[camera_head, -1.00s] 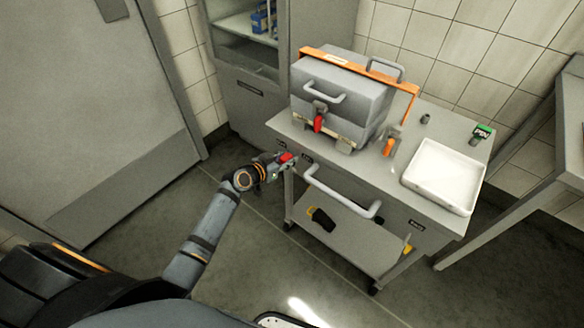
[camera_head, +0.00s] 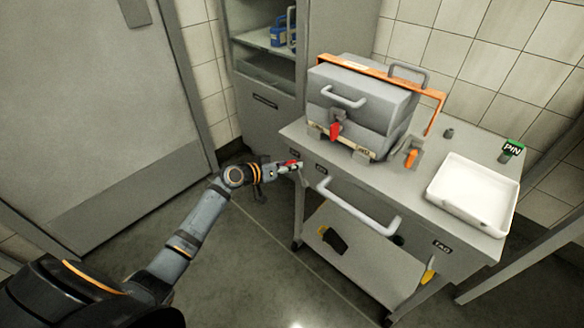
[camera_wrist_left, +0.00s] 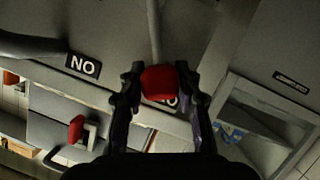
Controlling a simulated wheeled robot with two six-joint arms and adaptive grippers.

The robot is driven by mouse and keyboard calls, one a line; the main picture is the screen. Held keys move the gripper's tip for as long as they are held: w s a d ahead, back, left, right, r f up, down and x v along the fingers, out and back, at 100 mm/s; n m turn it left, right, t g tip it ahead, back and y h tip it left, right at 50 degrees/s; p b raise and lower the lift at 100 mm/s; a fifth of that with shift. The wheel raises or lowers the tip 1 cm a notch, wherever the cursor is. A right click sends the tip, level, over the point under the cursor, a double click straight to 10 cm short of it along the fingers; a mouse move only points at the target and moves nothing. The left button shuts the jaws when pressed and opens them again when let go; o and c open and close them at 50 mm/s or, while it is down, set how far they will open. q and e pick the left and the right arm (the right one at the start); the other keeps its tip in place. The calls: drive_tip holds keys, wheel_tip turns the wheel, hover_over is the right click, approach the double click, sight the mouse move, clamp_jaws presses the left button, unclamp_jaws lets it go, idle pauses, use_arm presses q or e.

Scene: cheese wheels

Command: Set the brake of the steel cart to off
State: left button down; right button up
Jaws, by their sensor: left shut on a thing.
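The steel cart (camera_head: 440,225) stands right of centre in the head view, with a grey front handle and a lower shelf. A red handle (camera_head: 291,163) is at its front left corner, below the worktop edge. My left gripper (camera_head: 280,168) reaches it from the left and is shut on it. In the left wrist view the red handle (camera_wrist_left: 160,84) sits between both fingers of the gripper (camera_wrist_left: 160,72), on a thin grey rod. A black label (camera_wrist_left: 83,65) there reads "NO" as pictured; a second label behind the red handle is partly hidden. My right gripper is out of view.
A cabinet (camera_head: 265,110) stands behind, a grey door (camera_head: 90,110) at left.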

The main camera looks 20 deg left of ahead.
use_arm(q)
drive_tip(key=shift+a+f, duration=0.25)
drive_tip(key=c, duration=1.3)
unclamp_jaws()
drive_tip(key=shift+c, duration=0.2)
drive_tip(key=o, duration=0.4)
drive_tip(key=shift+a+f, duration=0.1)
drive_tip(key=shift+v, duration=6)
